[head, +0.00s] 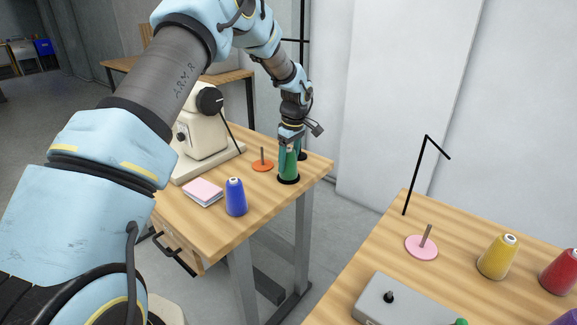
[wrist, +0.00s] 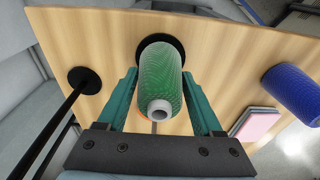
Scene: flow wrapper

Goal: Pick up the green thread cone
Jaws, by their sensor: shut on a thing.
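The green thread cone (wrist: 162,82) stands upright with its white top toward the camera in the wrist view. In the head view the cone (head: 289,165) is partly hidden by my gripper (head: 290,147). My gripper (wrist: 160,92) has a teal finger on each side of the cone and is shut on it. The cone stands at or just above a black round base (head: 288,181) near the right edge of the left wooden table (head: 262,209). I cannot tell if it touches the base.
A blue cone (head: 235,197), a pink-and-white pad (head: 203,192), an orange spool holder (head: 262,165) and a cream sewing machine (head: 205,135) share the table. A black thread stand (wrist: 84,80) rises near the cone. The right table holds a yellow cone (head: 497,257), a red cone (head: 560,272) and a pink holder (head: 421,248).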

